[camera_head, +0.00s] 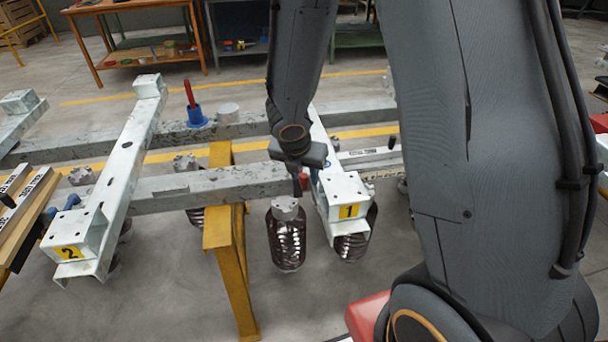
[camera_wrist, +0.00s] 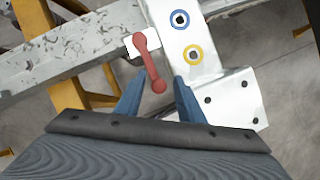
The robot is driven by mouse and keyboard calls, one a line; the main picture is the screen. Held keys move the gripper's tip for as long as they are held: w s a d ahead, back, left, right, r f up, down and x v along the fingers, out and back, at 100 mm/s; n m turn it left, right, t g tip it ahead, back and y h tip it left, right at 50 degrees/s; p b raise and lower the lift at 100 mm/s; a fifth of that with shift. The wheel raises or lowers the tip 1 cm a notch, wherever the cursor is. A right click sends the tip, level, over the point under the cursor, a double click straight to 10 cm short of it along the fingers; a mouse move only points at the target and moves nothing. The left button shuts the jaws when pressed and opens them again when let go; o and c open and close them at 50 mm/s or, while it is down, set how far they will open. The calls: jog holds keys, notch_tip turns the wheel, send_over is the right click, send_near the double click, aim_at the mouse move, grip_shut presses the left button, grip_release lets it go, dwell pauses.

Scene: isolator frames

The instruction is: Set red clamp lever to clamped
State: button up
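A red lever (camera_wrist: 149,62) with rounded ends shows in the wrist view, beside a white bracket (camera_wrist: 186,42) with a blue ring (camera_wrist: 180,19) and a yellow ring (camera_wrist: 193,54). Its lower end lies between the fingertips of my gripper (camera_wrist: 161,77), closer to the left finger. The fingers are apart, with a gap to the right of the lever; I cannot tell whether the left one touches it. In the head view my gripper (camera_head: 300,183) points down beside the frame labelled 1 (camera_head: 343,191), and the lever is mostly hidden there.
A long grey beam (camera_head: 180,192) crosses on a yellow stand (camera_head: 230,265). A frame labelled 2 (camera_head: 115,190) stands left. Another red handle (camera_head: 189,93) stands upright in a blue base (camera_head: 196,117) on the rear beam. A dark ribbed cylinder (camera_head: 286,240) hangs near my gripper.

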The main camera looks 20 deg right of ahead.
jog(key=p+v, duration=0.3)
jog(key=v, duration=0.4)
jog(key=shift+r, duration=0.2)
jog(key=shift+s, duration=0.1)
jog(key=s+d+r+m+g+y, duration=0.1)
jog(key=s+m, duration=0.6)
jog(key=m, duration=0.7)
jog(key=s+d+r+m+g+y, duration=0.1)
jog(key=s+r+m, duration=0.3)
jog(key=m, duration=1)
jog(key=s, duration=0.3)
jog(key=shift+d+m+g+y, duration=0.15)
jog(key=shift+m+g+y, duration=0.15)
jog(key=shift+m+g, duration=0.1)
